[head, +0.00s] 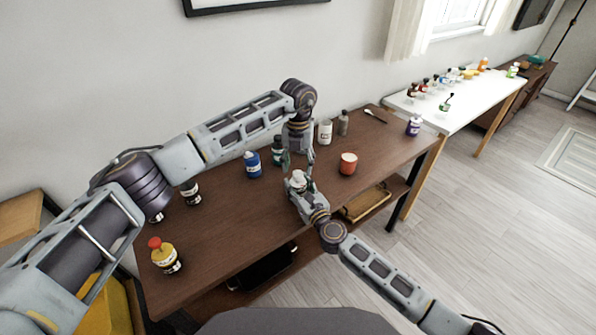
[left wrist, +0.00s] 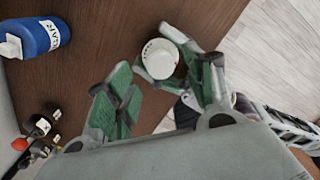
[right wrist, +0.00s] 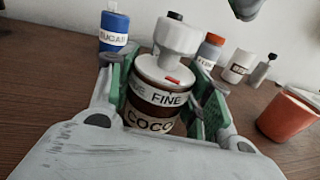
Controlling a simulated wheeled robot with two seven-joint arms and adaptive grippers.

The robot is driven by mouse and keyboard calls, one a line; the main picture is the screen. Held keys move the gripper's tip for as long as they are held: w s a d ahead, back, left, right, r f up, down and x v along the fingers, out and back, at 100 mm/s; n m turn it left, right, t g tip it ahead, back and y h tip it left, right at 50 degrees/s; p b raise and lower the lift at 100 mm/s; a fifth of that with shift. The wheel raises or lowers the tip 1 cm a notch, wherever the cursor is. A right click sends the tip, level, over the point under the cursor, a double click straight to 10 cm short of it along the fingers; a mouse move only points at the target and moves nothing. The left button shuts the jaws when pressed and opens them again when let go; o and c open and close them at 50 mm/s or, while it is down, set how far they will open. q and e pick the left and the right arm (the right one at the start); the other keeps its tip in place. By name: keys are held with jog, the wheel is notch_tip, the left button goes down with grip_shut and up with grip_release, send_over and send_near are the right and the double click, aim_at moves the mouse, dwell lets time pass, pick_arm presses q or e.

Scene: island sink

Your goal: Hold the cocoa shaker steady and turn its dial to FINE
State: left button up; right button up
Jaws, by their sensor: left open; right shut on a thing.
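The cocoa shaker (right wrist: 155,95) stands upright on the brown table, with a white knobbed top (right wrist: 177,38). Its band reads "FINE" after a partly hidden word; a red mark sits just above "FINE", but exact alignment is unclear. My right gripper (right wrist: 165,110) is shut on the shaker's body, one green finger on each side. The shaker is small in the head view (head: 297,181). My left gripper (left wrist: 165,85) is open above it; the white top (left wrist: 160,58) shows between its fingers, and I cannot tell if they touch it.
A blue sugar bottle (head: 253,164) stands left of the shaker and a red cup (head: 348,163) right of it. A white bottle (head: 325,132) and a grey one (head: 343,122) stand behind. The table's front edge is close.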

aim_at(298, 173)
pick_arm(q)
jog(key=shift+f, duration=1.55)
jog(key=c, duration=1)
jog(key=shift+c, duration=0.2)
jog(key=shift+m, duration=0.6)
jog(key=m, duration=0.4)
jog(key=shift+m, duration=0.4)
jog(key=m, duration=0.5)
jog(key=shift+m, duration=0.3)
